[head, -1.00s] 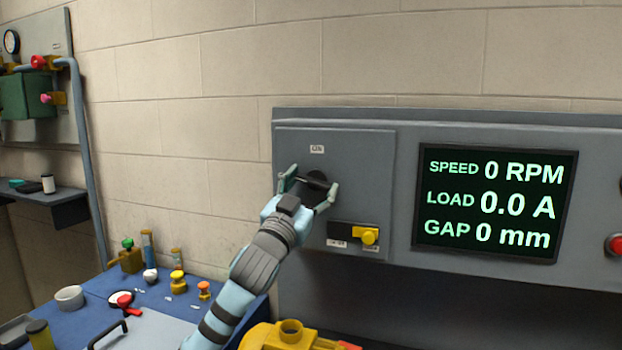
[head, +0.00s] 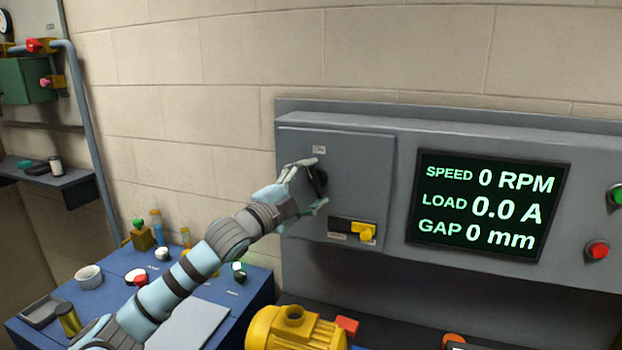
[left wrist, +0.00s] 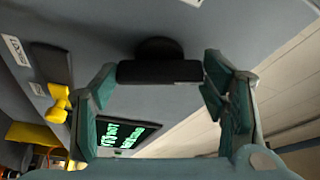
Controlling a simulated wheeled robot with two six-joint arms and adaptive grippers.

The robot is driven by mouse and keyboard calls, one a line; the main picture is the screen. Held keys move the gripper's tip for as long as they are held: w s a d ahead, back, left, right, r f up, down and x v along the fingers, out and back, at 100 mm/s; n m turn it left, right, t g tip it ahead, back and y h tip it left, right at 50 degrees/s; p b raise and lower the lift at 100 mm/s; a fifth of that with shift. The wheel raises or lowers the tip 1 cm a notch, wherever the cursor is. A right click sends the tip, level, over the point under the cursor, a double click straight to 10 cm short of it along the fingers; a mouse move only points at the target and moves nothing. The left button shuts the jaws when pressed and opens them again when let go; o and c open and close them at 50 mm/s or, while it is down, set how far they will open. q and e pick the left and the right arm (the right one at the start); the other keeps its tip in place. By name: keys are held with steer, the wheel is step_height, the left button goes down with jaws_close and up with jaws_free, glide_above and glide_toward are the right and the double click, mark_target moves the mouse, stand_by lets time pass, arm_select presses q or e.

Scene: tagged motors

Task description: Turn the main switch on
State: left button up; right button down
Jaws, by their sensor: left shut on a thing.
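The main switch is a round black knob with a bar handle (head: 320,183) on the grey panel box, below a small white label (head: 319,150). My left gripper (head: 316,186) is shut on the switch handle, one finger above and one below it. In the left wrist view, the black handle (left wrist: 160,72) spans between my left gripper's two fingers (left wrist: 158,88). The handle stands roughly upright in the head view, though the fingers partly hide it. My right gripper is in neither view.
A yellow slider (head: 366,233) sits just below the knob. A display (head: 487,205) reads 0 RPM, 0.0 A and 0 mm. A red button (head: 597,249) is at the right. A yellow motor (head: 294,328) stands below, and a blue bench (head: 66,290) at lower left.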

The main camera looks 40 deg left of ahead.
arm_select(q)
steer(key=shift+r+m+g, duration=0.1)
steer(key=shift+m+g, duration=0.7)
steer(key=shift+m, duration=1.4)
steer(key=o, duration=1.1)
steer(key=shift+o, duration=0.2)
